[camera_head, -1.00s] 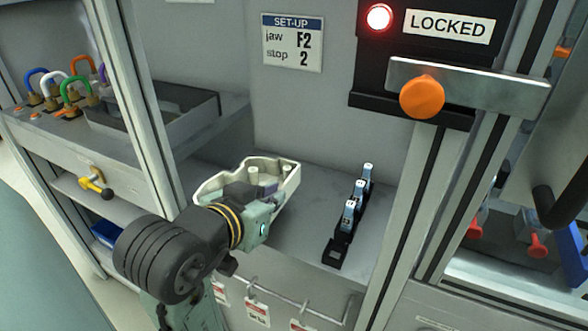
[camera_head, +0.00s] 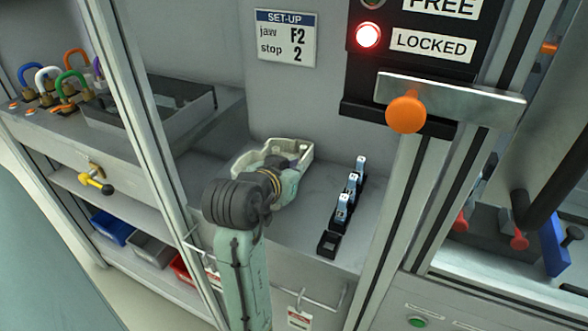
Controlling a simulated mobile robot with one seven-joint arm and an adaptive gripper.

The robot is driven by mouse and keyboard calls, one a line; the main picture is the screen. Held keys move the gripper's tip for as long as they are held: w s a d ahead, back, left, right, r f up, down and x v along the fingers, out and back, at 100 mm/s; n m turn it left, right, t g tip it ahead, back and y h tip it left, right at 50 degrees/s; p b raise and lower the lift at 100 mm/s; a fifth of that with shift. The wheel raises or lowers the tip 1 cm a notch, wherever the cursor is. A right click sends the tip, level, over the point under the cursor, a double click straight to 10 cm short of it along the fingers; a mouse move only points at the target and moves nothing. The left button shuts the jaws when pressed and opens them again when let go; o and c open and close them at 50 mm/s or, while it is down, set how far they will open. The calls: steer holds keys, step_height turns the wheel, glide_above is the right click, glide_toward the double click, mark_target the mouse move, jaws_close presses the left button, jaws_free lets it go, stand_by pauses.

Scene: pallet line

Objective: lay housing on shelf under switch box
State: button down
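The housing (camera_head: 247,157) is a pale, open-topped casting on the grey shelf (camera_head: 322,178) below the black switch box (camera_head: 365,88). It lies near the shelf's left part, against or close to the back panel. My gripper (camera_head: 283,166) is at the housing's near right side. My wrist and the housing hide the fingertips, so I cannot see whether they grip it. The switch box shows a lit red lamp (camera_head: 368,35) beside the LOCKED label, and an orange knob (camera_head: 406,114) on a metal bar.
A black rack (camera_head: 329,244) with several blue switch-like pieces stands on the shelf to the right. A metal upright (camera_head: 150,130) stands left of the shelf. A rail with red-white tags (camera_head: 300,318) runs below its front edge. Bare shelf lies between housing and rack.

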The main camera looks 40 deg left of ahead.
steer(key=shift+f, duration=0.2)
steer(key=shift+f, duration=0.15)
steer(key=c, duration=1.8)
jaws_free()
steer(key=shift+r, duration=0.3)
steer(key=v, duration=1.2)
steer(key=shift+f, duration=0.15)
